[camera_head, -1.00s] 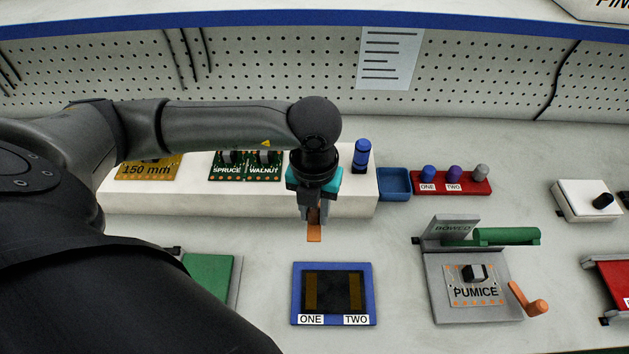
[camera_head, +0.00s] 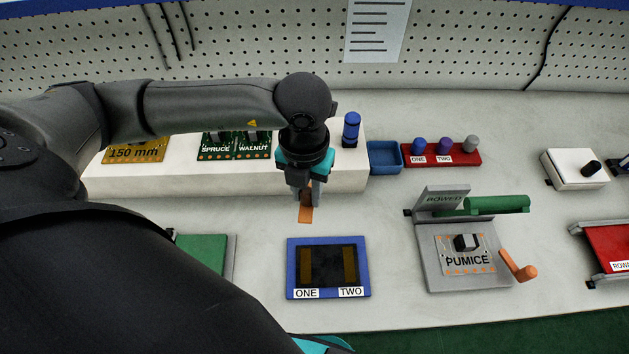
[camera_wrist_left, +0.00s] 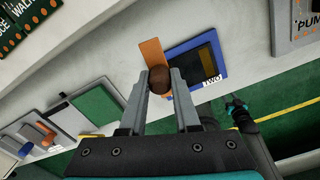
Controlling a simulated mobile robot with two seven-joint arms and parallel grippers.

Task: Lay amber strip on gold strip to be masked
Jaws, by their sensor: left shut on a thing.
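My left gripper (camera_head: 305,190) is shut on the brown knob (camera_wrist_left: 160,80) of the amber strip (camera_head: 305,213). The strip hangs above the bench, just behind the blue-framed board (camera_head: 293,270); its flat orange end also shows in the left wrist view (camera_wrist_left: 152,52). The board has two dull gold strips on a dark face. The left gold strip (camera_head: 306,266) is above label ONE, the right one (camera_head: 349,265) above label TWO. In the left wrist view the TWO side is visible; the fingers and knob hide the ONE side. A dark part (camera_wrist_left: 238,106), possibly my right gripper, shows there, its jaws unclear.
A white riser (camera_head: 230,180) with labelled boards stands behind. A blue bin (camera_head: 384,157) and red peg rack (camera_head: 440,153) are right of it. A grey fixture (camera_head: 430,270) holding the PUMICE board stands right of the blue-framed board. A green panel (camera_head: 203,253) lies left.

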